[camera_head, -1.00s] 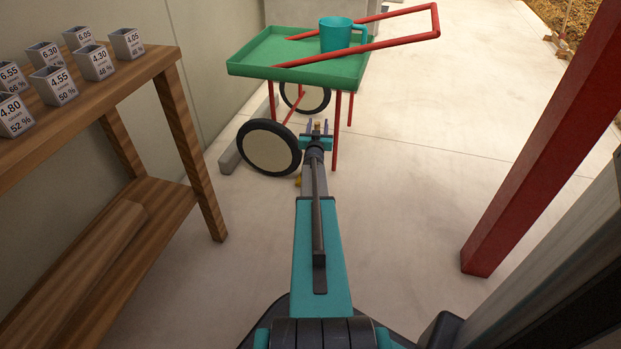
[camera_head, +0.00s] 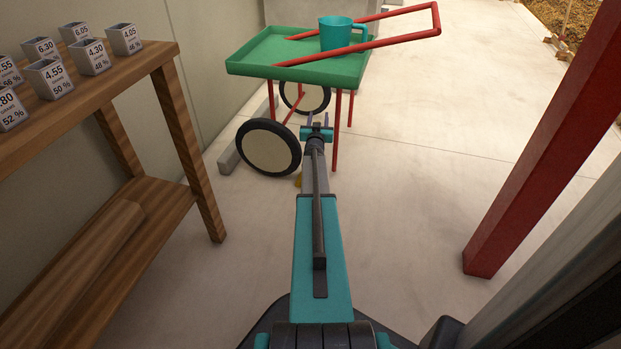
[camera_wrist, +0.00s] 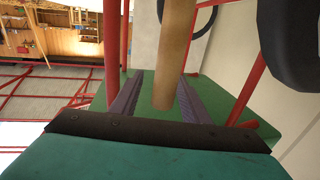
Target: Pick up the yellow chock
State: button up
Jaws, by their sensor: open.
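A small yellow piece (camera_head: 298,181), likely the yellow chock, shows low on the floor by the cart's near wheel. My arm hides most of it. My gripper (camera_head: 318,122) is farther out, higher in the picture, in front of the cart's underside. Its two purple fingers stand apart. In the wrist view my gripper (camera_wrist: 160,88) is open, with a tan bar (camera_wrist: 177,45) coming down between the fingers. I cannot tell what this bar belongs to or whether the fingers touch it. The yellow chock is not clearly identifiable in the wrist view.
A green cart (camera_head: 300,73) with red legs and handles carries a teal mug (camera_head: 336,36). Its wheel (camera_head: 268,148) is close left of my arm. A wooden bench (camera_head: 160,60) with labelled cups stands left, a red post (camera_head: 545,150) right.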

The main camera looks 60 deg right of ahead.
grip_shut()
dwell(1.2)
jog(key=shift+r, duration=0.1)
